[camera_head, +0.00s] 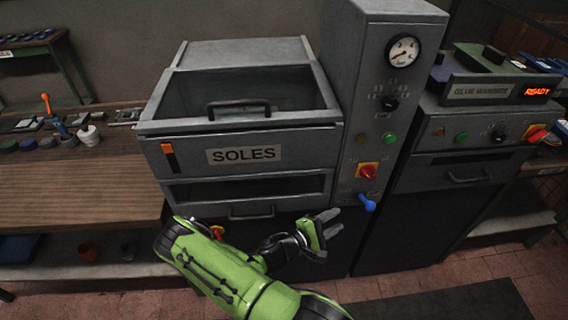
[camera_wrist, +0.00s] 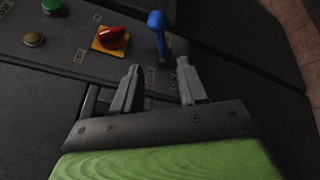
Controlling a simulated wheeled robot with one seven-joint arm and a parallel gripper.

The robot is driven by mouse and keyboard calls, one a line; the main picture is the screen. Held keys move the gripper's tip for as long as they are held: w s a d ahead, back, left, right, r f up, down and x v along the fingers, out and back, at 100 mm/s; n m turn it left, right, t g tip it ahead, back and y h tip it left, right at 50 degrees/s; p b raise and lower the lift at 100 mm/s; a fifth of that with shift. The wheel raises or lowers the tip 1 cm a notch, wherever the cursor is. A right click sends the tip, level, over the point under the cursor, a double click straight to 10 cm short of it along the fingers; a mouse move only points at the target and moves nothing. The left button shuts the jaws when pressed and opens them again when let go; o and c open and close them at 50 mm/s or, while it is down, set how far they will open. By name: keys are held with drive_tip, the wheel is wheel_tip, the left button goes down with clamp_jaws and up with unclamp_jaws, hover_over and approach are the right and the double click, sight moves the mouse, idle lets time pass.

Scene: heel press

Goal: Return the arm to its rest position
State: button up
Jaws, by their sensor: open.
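My gripper (camera_head: 333,227) is at the end of my green arm, in front of the lower part of the grey machine. In the wrist view, its two grey fingers (camera_wrist: 158,90) stand apart with nothing between them. A blue-handled lever (camera_head: 368,204) is on the control column, to the right of and a little above my gripper in the head view. The lever (camera_wrist: 157,32) also shows just beyond the fingertips in the wrist view. A red rotary switch on a yellow plate (camera_wrist: 110,39) lies left of it. I cannot tell whether a finger touches the panel.
The control column (camera_head: 366,130) carries a gauge and buttons. The glue warmer (camera_head: 480,90) at right reads READY. A wooden bench (camera_head: 80,190) with tools stands at left. Floor shows at lower right.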

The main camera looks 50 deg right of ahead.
drive_tip(key=w+a+r+m+t+y, duration=0.1)
drive_tip(key=w+a+r+m+y, duration=0.4)
drive_tip(key=a, duration=0.4)
drive_tip(key=w+a+r+m+t+y, duration=0.1)
drive_tip(key=w+a+r+m+y, duration=0.15)
drive_tip(key=a+r+y, duration=0.4)
drive_tip(key=s+a+r+n+t+y, duration=0.2)
drive_tip(key=s+a+r+t, duration=0.1)
drive_tip(key=a+r, duration=0.5)
drive_tip(key=s+a+r+n+t+y, duration=0.1)
drive_tip(key=s+a+r+t+y, duration=0.2)
drive_tip(key=a+r, duration=0.5)
drive_tip(key=shift+s+n+t, duration=0.35)
drive_tip(key=shift+s+t, duration=0.35)
drive_tip(key=shift+s, duration=0.25)
